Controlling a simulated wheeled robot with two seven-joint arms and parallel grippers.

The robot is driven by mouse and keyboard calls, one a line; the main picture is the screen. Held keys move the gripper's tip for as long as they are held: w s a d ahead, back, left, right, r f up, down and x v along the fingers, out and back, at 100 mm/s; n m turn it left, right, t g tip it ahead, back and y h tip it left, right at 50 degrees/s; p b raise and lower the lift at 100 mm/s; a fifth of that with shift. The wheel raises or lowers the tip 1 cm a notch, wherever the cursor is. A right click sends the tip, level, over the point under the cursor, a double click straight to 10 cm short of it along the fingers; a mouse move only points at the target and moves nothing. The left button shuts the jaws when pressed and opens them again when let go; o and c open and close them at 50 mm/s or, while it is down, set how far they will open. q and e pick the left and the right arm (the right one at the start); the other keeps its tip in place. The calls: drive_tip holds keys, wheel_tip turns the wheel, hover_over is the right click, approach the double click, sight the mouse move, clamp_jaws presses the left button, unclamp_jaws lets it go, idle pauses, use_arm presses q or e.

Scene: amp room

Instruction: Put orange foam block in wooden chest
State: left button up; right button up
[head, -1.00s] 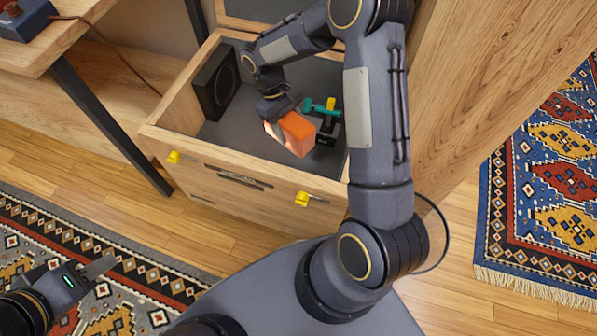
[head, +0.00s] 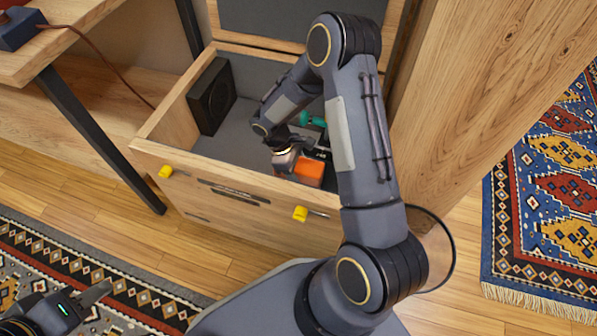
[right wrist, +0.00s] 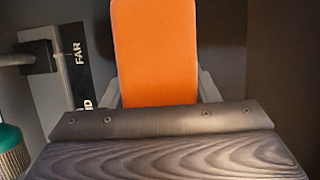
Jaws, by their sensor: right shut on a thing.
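The wooden chest (head: 240,190) stands open in the head view, its lid (head: 290,25) raised at the back. The orange foam block (head: 308,171) is inside the chest's opening, near the front wall, low down. My right gripper (head: 290,160) reaches down into the chest and is shut on the block. In the right wrist view the orange block (right wrist: 155,50) stands out between the fingers. Whether the block touches the chest floor cannot be told. My left gripper (head: 92,297) is at the lower left, over the rug, away from the chest; its jaw opening is unclear.
Inside the chest are a black speaker-like box (head: 212,97) at the left and a teal object (head: 312,119) beside dark items near the block. A wooden table (head: 70,40) stands at the left, a wooden panel (head: 480,90) at the right. The chest's left-middle floor is clear.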

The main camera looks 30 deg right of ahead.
drive_tip(key=shift+r, duration=0.1)
drive_tip(key=o, duration=1)
